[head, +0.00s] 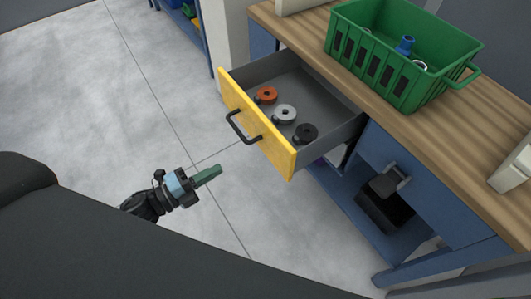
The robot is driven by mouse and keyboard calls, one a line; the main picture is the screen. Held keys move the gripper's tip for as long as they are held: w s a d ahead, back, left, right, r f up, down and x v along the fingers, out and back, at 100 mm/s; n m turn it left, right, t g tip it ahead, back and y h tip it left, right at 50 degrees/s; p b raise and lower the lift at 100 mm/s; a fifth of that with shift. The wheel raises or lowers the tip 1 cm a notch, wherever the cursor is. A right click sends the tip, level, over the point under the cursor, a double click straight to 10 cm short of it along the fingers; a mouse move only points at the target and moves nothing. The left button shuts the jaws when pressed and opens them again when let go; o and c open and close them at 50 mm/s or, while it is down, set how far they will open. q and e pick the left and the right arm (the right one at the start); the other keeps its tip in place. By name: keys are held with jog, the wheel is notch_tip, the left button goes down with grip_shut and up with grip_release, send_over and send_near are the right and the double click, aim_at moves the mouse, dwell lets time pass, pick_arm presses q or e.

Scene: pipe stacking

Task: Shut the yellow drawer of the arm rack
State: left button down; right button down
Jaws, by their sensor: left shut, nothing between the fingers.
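The yellow drawer (258,124) is pulled out of the blue rack under a wooden top. Its yellow front has a black bar handle (238,128). Inside lie an orange roll (266,95), a light grey roll (285,114) and a black roll (307,133). My left gripper (214,172) is shut and empty, with green fingers pointing right. It is in front of the drawer, below and left of the handle in the picture, apart from it. My right gripper is not in view.
A green crate (375,60) with a blue part (405,45) stands on the wooden top (462,125). A black bin (385,205) is below on the right. The grey floor (120,80) left of the drawer is clear.

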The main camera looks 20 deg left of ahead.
pick_arm(q)
jog(key=p, duration=0.1)
send_near(268, 142)
jog(key=x, duration=0.5)
jog(key=shift+w, duration=0.2)
jog(key=shift+x, duration=0.8)
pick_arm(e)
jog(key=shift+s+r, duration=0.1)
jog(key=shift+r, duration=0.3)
pick_arm(q)
jog(key=shift+d, duration=0.1)
